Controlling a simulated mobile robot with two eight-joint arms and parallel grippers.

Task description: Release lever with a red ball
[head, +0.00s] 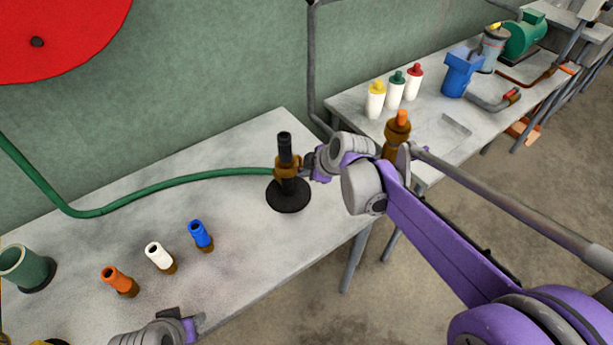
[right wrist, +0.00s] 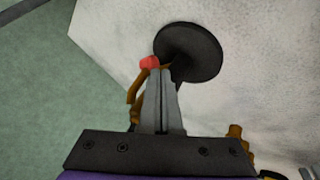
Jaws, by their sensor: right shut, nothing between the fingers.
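A black post (head: 285,150) with a brass collar (head: 287,167) stands upright on a round black base (head: 289,196) on the table. In the right wrist view, the red ball (right wrist: 149,62) sits at the end of a thin brown lever (right wrist: 136,97), beside the round black base (right wrist: 188,53). My right gripper (head: 306,166) is at the collar's right side. In its wrist view, the right gripper's fingers (right wrist: 164,78) are shut and empty, close beside the ball; I cannot tell whether they touch. My left gripper (head: 198,322) is partly cut off at the bottom edge.
A green hose (head: 150,190) runs to the collar from the left. Orange (head: 119,281), white (head: 159,256) and blue (head: 200,235) nozzles and a green cup (head: 27,268) stand on the left table. Bottles (head: 396,90) and a blue device (head: 461,72) stand on the other table.

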